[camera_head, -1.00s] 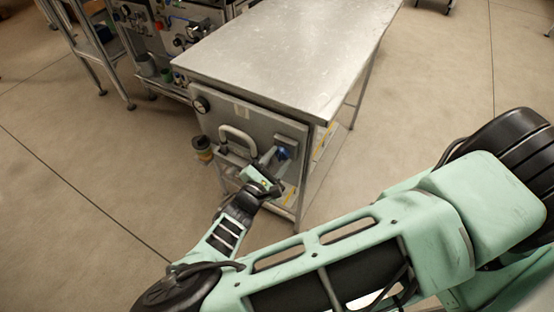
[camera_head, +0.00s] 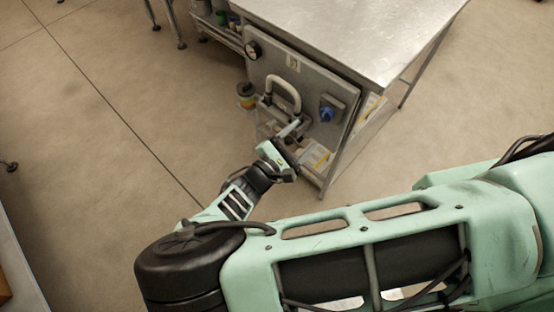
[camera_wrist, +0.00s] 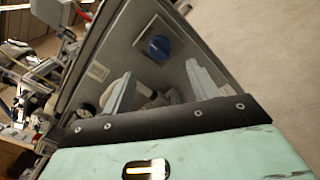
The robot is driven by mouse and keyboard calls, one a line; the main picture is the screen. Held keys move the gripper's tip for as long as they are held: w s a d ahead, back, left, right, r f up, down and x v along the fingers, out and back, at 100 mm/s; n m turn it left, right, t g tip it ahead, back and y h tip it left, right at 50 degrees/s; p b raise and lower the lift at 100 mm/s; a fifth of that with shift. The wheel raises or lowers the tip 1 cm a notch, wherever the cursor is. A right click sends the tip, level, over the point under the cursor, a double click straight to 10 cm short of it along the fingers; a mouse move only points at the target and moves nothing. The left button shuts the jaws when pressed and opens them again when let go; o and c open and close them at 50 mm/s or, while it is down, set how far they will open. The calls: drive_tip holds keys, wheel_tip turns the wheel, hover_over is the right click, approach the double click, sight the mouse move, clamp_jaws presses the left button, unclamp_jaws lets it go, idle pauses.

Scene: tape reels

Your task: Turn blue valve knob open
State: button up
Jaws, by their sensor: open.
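The blue valve knob (camera_head: 327,113) sits on a grey square plate at the right side of the grey panel (camera_head: 275,62) under the metal table. It also shows in the wrist view (camera_wrist: 158,46), above the space between the fingers. My gripper (camera_head: 298,124) is to the left of the knob and slightly lower in the head view, below the pale handle. In the wrist view my gripper (camera_wrist: 158,88) has its two pale fingers spread apart, with the knob beyond them. I see no contact with the knob. The knob's exact turn angle is too small to read.
A pale curved handle (camera_head: 284,88) stands out from the panel, close to my gripper. A round gauge (camera_head: 253,50) is at the panel's upper left. The metal tabletop (camera_head: 350,30) overhangs the panel. Papers (camera_head: 318,158) lie on the lower shelf.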

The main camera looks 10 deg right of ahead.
drive_tip(key=b+v, duration=0.1)
drive_tip(key=v, duration=0.8)
drive_tip(key=s+d+r+m+g+y+p, duration=0.2)
drive_tip(key=r+y, duration=0.3)
drive_tip(key=r, duration=0.5)
drive_tip(key=s+d+r+m+g+y+p, duration=0.1)
drive_tip(key=s+d+r+m+g+y, duration=0.2)
drive_tip(key=r, duration=0.8)
drive_tip(key=s+d+r+m+g+y+p, duration=0.2)
drive_tip(key=r+y, duration=0.5)
drive_tip(key=r, duration=0.4)
drive_tip(key=shift+s+d+m+g+p, duration=0.35)
drive_tip(key=shift+s+d+m+g, duration=0.2)
drive_tip(key=shift+s+m+g, duration=1)
